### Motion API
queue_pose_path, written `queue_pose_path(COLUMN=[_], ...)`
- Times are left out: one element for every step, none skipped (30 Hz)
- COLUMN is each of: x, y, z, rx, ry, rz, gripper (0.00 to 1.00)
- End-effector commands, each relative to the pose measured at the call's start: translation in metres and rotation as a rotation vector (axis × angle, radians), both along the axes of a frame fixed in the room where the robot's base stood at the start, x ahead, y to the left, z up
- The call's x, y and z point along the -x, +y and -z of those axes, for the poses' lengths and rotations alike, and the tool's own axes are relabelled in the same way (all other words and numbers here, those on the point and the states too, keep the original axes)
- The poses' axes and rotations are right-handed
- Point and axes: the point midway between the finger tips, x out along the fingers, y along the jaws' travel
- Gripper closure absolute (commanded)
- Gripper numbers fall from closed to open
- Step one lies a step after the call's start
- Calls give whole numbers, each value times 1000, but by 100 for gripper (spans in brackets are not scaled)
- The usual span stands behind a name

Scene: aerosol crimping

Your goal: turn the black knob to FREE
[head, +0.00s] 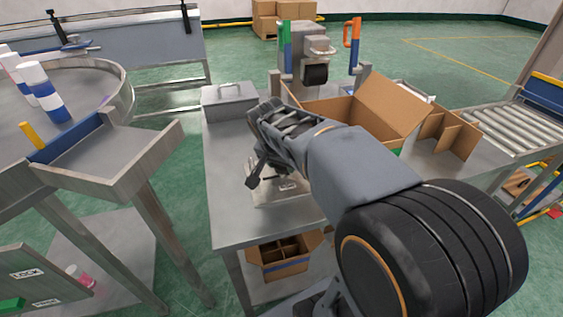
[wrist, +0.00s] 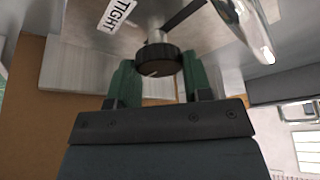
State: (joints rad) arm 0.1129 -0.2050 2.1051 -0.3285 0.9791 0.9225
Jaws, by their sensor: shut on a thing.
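The black knob (wrist: 158,58) has a ribbed rim and sits on a short metal shaft in the wrist view. My gripper (wrist: 159,68) has its green fingers on either side of the knob, shut on it. A white label reading TIGHT (wrist: 117,13) lies up and left of the knob on a metal surface. A pale mark shows on the knob's near face, but I cannot tell its setting. No FREE label is visible. In the head view my arm hides the knob.
A metal plate (head: 265,196) with a black-ended lever (head: 252,181) is on the bench below my gripper. An open cardboard box (head: 345,107) stands right of my arm, a grey lidded box (head: 228,106) at the left. A shiny curved metal part (wrist: 248,30) is close right of the knob.

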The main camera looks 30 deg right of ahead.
Motion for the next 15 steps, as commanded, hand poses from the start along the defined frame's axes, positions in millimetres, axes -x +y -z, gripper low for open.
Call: queue_pose_path(x=[0, 0, 0, 0, 0, 0, 0, 0, 0, 0, 0, 0, 0, 0, 0], y=[0, 0, 0, 0, 0, 0, 0, 0, 0, 0, 0, 0, 0, 0, 0], z=[0, 0, 0, -1, -1, -1, -1, -1, 0, 0, 0, 0, 0, 0, 0], rx=[-1, 0, 0, 0, 0, 0, 0, 0, 0, 0, 0, 0, 1, 1, 1], ry=[-2, -1, -1, -2, -2, -1, -2, -1, -2, -1, -1, -1, -1, -1, -1], rz=[-8, -13, -19, -22, -25, -27, -29, -30, -31, -32, -32, -32, -31, -31, -31], gripper=[78, 78, 78, 78, 78, 78, 78, 78, 78, 78, 78, 78, 78, 78, 78])
